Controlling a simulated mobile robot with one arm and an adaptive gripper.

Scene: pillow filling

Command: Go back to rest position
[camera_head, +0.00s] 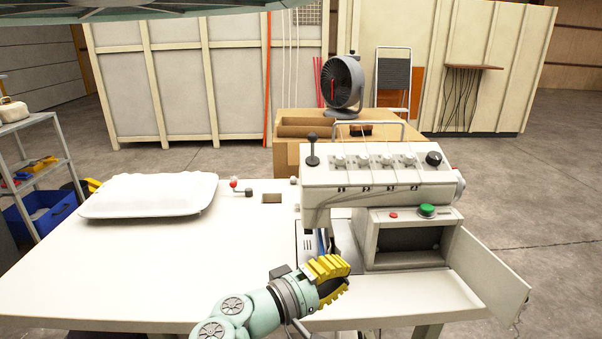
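My gripper (341,280) is at the bottom centre of the head view, on the end of my green arm. It has yellow and black fingers and is above the front of the white table (140,285), just in front of the white machine (375,170). The fingers appear close together, but the view does not show whether they are open or shut. I see nothing between them. A white pillow (150,194) lies flat on the left of the table, well apart from my gripper.
The machine has a black lever (312,148), a green button (427,210) and an open door panel (490,275) at right. A cardboard box (290,155) with a fan (342,84) stands behind. A shelf (45,165) stands at left. The table's middle left is clear.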

